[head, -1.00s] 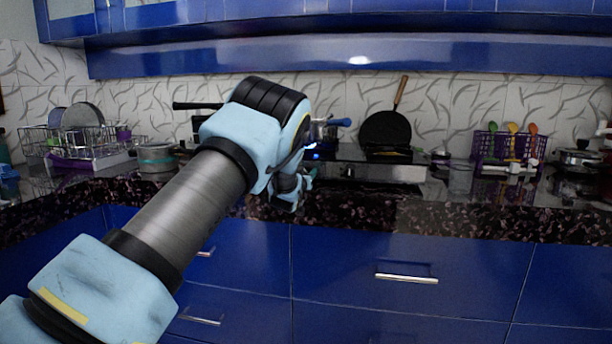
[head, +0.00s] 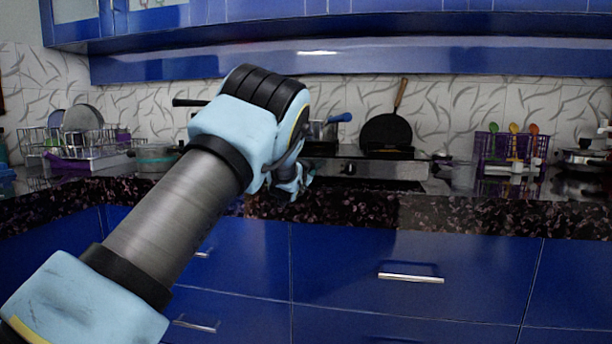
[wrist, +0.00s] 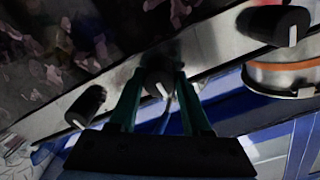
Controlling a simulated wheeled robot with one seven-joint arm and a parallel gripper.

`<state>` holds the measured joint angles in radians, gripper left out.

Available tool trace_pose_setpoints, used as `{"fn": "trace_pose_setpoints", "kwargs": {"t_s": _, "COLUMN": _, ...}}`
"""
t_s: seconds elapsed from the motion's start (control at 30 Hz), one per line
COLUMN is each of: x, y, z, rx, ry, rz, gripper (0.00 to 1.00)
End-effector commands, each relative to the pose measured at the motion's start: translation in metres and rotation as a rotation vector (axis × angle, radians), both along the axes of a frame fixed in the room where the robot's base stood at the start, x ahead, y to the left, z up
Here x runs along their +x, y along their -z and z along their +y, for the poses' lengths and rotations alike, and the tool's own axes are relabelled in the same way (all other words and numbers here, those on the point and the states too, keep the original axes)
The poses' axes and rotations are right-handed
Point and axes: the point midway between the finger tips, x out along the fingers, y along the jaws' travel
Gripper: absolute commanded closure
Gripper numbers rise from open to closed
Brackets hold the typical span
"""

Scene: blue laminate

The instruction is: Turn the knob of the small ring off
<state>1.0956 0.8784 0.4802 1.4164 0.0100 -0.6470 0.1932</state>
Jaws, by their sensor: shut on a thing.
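The stove's front panel (head: 385,170) runs along the counter edge. In the wrist view, a black knob with a white mark (wrist: 157,82) sits between the two green fingers of my gripper (wrist: 159,76), which is shut on it. Another knob (wrist: 85,107) is to the left and one (wrist: 275,25) to the upper right; both are free. In the head view my gripper (head: 303,184) is at the panel's left part, and my arm hides much of the stove there. One knob (head: 348,168) shows right of it. No flame shows now. Which knob serves the small ring cannot be told.
A pot with a blue handle (head: 322,130) stands on the stove behind my wrist. A black pan (head: 386,132) leans at the back. A purple utensil basket (head: 510,150) stands right, a dish rack (head: 85,145) left. Drawers (head: 400,270) lie below the counter.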

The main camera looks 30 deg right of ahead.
Motion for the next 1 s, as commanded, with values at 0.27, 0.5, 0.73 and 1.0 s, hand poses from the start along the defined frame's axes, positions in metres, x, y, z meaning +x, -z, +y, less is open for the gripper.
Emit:
{"fn": "trace_pose_setpoints", "kwargs": {"t_s": 0.27, "x": -0.0007, "y": 0.0003, "z": -0.0005, "rx": 0.030, "ry": 0.001, "rz": -0.028, "gripper": 1.00}}
{"fn": "trace_pose_setpoints", "kwargs": {"t_s": 0.5, "x": -0.0007, "y": 0.0001, "z": -0.0006, "rx": 0.031, "ry": 0.002, "rz": -0.028, "gripper": 1.00}}
{"fn": "trace_pose_setpoints", "kwargs": {"t_s": 0.73, "x": -0.0006, "y": 0.0000, "z": -0.0005, "rx": 0.030, "ry": 0.001, "rz": -0.028, "gripper": 0.36}}
{"fn": "trace_pose_setpoints", "kwargs": {"t_s": 1.0, "x": -0.0003, "y": 0.0000, "z": -0.0003, "rx": 0.030, "ry": 0.001, "rz": -0.027, "gripper": 0.22}}
